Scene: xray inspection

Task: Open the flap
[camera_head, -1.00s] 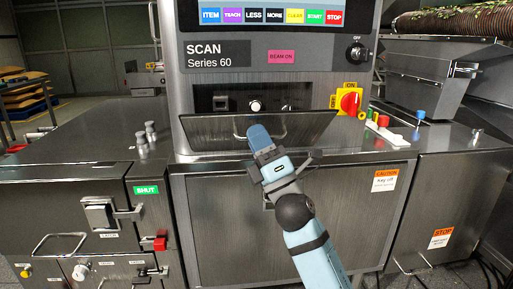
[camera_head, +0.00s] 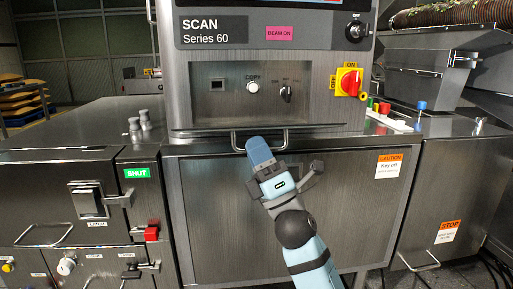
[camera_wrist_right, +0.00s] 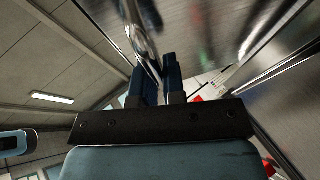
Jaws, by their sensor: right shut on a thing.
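The metal flap (camera_head: 205,132) is on the front of the scanner, below its control recess. It is folded down and shows almost edge-on as a thin strip, so the recess panel (camera_head: 225,104) is uncovered. The flap's handle (camera_head: 286,139) is a metal loop at its front edge. My right gripper (camera_head: 258,146) reaches up from below and is shut on the left part of the handle. In the right wrist view the dark blue fingers (camera_wrist_right: 155,78) are closed around the shiny handle bar (camera_wrist_right: 138,28). My left gripper is not in view.
A white knob (camera_head: 252,87) and a key switch (camera_head: 286,92) are in the recess. A red rotary switch (camera_head: 349,82) is at its right. Two small metal weights (camera_head: 140,124) stand on the counter at left. A cabinet door (camera_head: 225,215) lies below.

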